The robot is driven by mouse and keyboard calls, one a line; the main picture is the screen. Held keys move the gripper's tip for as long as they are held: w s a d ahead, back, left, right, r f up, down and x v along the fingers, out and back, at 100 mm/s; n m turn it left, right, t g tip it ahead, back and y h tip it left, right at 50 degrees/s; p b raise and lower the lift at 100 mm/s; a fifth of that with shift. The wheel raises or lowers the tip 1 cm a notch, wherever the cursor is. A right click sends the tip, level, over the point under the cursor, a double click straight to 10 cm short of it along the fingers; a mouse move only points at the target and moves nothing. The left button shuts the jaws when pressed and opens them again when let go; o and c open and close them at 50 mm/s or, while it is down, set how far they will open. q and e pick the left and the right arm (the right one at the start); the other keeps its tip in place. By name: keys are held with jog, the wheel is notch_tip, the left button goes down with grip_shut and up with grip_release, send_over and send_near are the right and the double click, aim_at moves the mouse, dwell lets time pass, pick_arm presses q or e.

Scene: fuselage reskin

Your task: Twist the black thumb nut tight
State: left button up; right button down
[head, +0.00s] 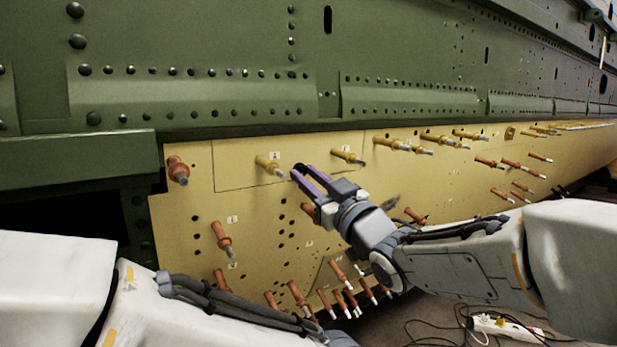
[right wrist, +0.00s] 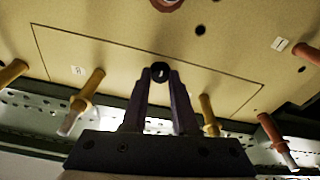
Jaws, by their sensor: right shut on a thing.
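The black thumb nut (right wrist: 160,72) is a small dark round knob at the tan skin panel, seen end-on between my right fingertips in the right wrist view. In the head view it is mostly hidden by the fingers. My right gripper (head: 302,177) reaches up to the panel from the lower right, and its two fingers are shut on the nut; the fingertips also show in the right wrist view (right wrist: 160,77). Whether the nut sits flush against the panel cannot be told. My left arm shows at the lower left, with its gripper out of the picture.
The tan panel (head: 262,222) carries yellow fasteners (head: 268,166) on both sides of the nut and several orange-brown fasteners (head: 222,238) lower down. Green riveted structure (head: 200,90) runs above. A power strip (head: 505,327) and cables lie on the floor at the lower right.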

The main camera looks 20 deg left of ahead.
jog(key=shift+f, duration=0.15)
jog(key=c, duration=0.7)
grip_release()
jog(key=v, duration=1)
jog(key=shift+s+d, duration=0.2)
